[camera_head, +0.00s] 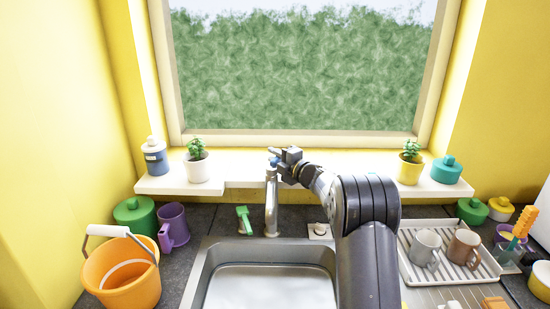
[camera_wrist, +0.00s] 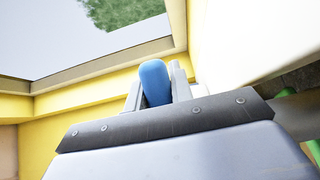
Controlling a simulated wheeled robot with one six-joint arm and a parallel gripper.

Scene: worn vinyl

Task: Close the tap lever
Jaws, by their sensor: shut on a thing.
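The tap (camera_head: 271,205) is a silver upright spout behind the sink (camera_head: 205,270). Its blue lever shows between the jaws in the wrist view (camera_wrist: 154,80), and only a small bit of blue shows in the head view (camera_head: 275,161). My gripper (camera_head: 277,156) is at the top of the tap, reaching in from the right. In the wrist view my gripper (camera_wrist: 157,86) is shut on the blue lever, with a finger on each side. The lever's base is hidden by my gripper.
A green brush (camera_head: 244,219) is left of the tap. An orange bucket (camera_head: 125,285) and a purple mug (camera_head: 174,226) stand at the left. A dish rack with mugs (camera_head: 485,270) is at the right. Plant pots (camera_head: 197,168) and bottles line the window sill.

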